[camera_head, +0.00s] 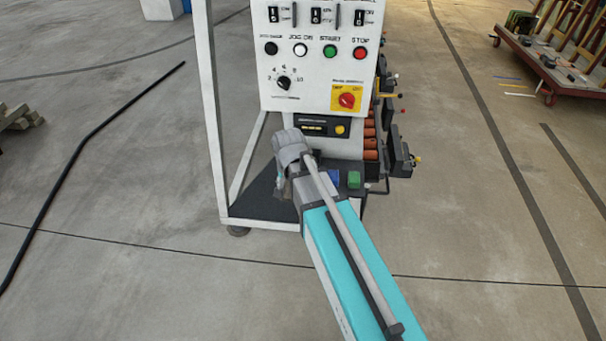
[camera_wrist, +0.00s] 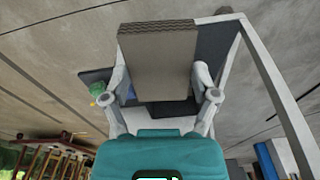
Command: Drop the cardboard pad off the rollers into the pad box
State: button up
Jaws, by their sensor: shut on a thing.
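In the wrist view the cardboard pad (camera_wrist: 157,62), a brown block with a wavy corrugated edge, sits between the two grey fingers of my gripper (camera_wrist: 160,80). The fingers are shut on its left and right sides. A dark surface shows behind it, and I cannot tell any gap from the pad to that surface. Orange rollers (camera_head: 370,142) show at the right side of the white machine (camera_head: 318,60). I cannot make out the pad box for certain in either view.
A white frame post (camera_head: 212,110) stands left of the machine, with a dark base mat (camera_head: 262,202). Dark side units (camera_head: 402,157) stick out right of the rollers. A red cart (camera_head: 555,60) stands far right. A black cable (camera_head: 75,160) lies on the floor at left.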

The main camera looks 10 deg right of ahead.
jog(key=w+d+r+n+p, duration=0.1)
jog(key=w+d+r+p, duration=0.4)
jog(key=d+r+p, duration=0.1)
jog(key=shift+d, duration=0.15)
jog(key=shift+w, duration=0.1)
dwell(0.4)
jog(key=w+f+b, duration=0.9)
jog(key=w, duration=0.4)
jog(key=shift+w, duration=0.1)
dwell(0.4)
